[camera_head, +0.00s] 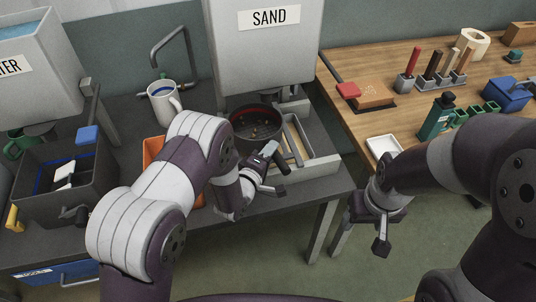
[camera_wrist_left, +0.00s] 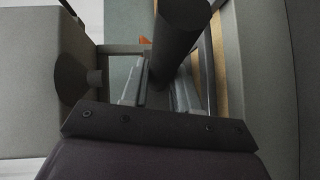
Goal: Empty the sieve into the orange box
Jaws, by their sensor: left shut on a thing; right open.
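The sieve (camera_head: 240,121) is a dark round pan with a red inner rim, below the SAND hopper. Several small brownish lumps lie in it. My left gripper (camera_head: 266,160) is at its near side, shut on its dark handle, which shows as a thick dark cylinder (camera_wrist_left: 180,28) between the fingers in the left wrist view. The sieve looks about level; I cannot tell if it touches anything below. The orange box (camera_head: 152,150) is left of the sieve, mostly hidden behind my left arm. My right gripper (camera_head: 381,222) is open and empty, in front of the wooden bench.
The SAND hopper (camera_head: 265,60) stands close behind the sieve. A pale tray (camera_head: 318,167) lies beside and under it. A white mug (camera_head: 165,100) stands behind the orange box. A dark bin (camera_head: 65,190) is at left. The wooden bench (camera_head: 385,125) holds tools at right.

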